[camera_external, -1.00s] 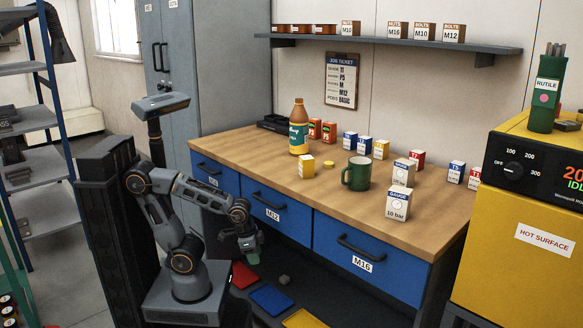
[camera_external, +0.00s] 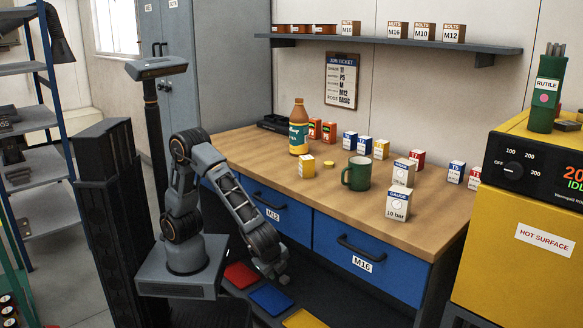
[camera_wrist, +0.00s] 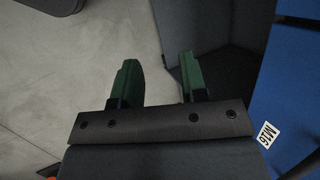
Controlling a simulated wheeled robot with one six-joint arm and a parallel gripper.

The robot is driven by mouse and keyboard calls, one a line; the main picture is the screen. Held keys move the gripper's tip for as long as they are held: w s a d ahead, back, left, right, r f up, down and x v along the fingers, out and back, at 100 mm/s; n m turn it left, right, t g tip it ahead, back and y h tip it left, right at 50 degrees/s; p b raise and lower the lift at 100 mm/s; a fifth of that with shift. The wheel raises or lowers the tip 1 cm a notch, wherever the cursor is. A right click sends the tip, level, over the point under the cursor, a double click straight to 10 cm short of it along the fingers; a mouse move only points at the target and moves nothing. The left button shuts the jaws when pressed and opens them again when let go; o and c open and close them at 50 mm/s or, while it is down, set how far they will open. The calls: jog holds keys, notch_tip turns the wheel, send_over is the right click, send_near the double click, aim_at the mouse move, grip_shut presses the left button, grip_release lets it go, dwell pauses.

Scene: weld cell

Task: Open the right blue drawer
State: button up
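The right blue drawer (camera_external: 366,261), labelled M16, is shut in the front of the workbench, with a dark bar handle (camera_external: 356,249) across its front. In the external view, my arm reaches down low in front of the M12 drawer, left of the M16 drawer. The fingers are mostly hidden there.
The M12 drawer (camera_external: 272,214) is shut beside it. Red, blue (camera_external: 271,299) and yellow mats lie low under the bench. The bench top (camera_external: 330,205) holds a green mug (camera_external: 357,174), a bottle and several boxes.

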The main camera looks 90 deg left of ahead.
jog(key=w+d+r+m+t+y+p, duration=0.35)
jog(key=w+d+r+t, duration=0.3)
jog(key=d, duration=0.45)
jog(key=n+t+y, duration=0.3)
jog(key=n, duration=0.1)
send_near(346, 246)
jog(key=shift+h, duration=0.35)
jog(key=x, duration=0.5)
jog(key=b+x, duration=0.1)
jog(key=x, duration=0.4)
jog(key=shift+w+a+r, duration=0.15)
jog(key=shift+a, duration=0.3)
grip_shut()
